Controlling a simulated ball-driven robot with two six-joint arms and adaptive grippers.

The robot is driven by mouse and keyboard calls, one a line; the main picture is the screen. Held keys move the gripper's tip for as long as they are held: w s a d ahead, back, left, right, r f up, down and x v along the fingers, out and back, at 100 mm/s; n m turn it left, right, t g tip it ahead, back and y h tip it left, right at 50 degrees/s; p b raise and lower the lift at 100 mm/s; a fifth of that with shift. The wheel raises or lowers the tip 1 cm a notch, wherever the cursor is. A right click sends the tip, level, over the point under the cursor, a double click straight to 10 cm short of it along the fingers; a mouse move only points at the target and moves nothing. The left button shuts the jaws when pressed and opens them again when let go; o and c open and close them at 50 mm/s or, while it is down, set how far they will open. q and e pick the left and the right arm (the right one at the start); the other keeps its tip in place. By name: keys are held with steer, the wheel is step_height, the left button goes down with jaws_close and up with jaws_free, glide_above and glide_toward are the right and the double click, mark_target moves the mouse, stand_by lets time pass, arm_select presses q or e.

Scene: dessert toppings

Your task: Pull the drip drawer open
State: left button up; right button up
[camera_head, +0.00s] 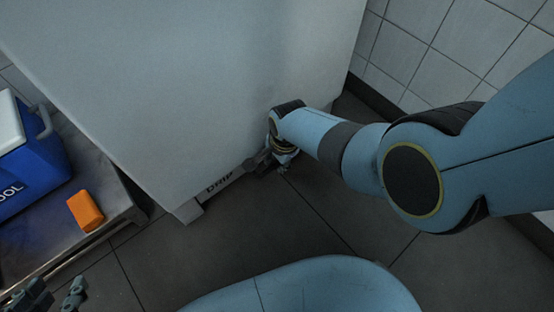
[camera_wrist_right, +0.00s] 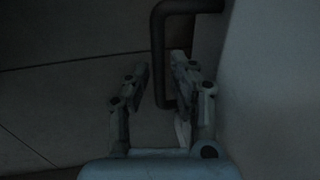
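The drip drawer (camera_head: 220,184) is a low front marked "DRIP" at the foot of a large white cabinet. It looks shut, flush with the cabinet. Its dark bar handle (camera_wrist_right: 158,45) shows in the right wrist view. My right gripper (camera_head: 276,166) is down by the drawer, at the handle's right end in the head view. In the wrist view the right gripper (camera_wrist_right: 160,80) is open, with the lower part of the handle between its fingers and a gap on the left side. My left gripper (camera_head: 56,296) is open and empty at the bottom left.
The white cabinet (camera_head: 200,80) fills the upper middle. A metal bench (camera_head: 110,193) on the left bears a blue cooler (camera_head: 40,165) and an orange block (camera_head: 85,211). A tiled wall (camera_head: 440,45) stands at right. Dark floor (camera_head: 290,225) before the drawer is clear.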

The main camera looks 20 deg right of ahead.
jaws_close()
steer(key=shift+s, duration=0.2)
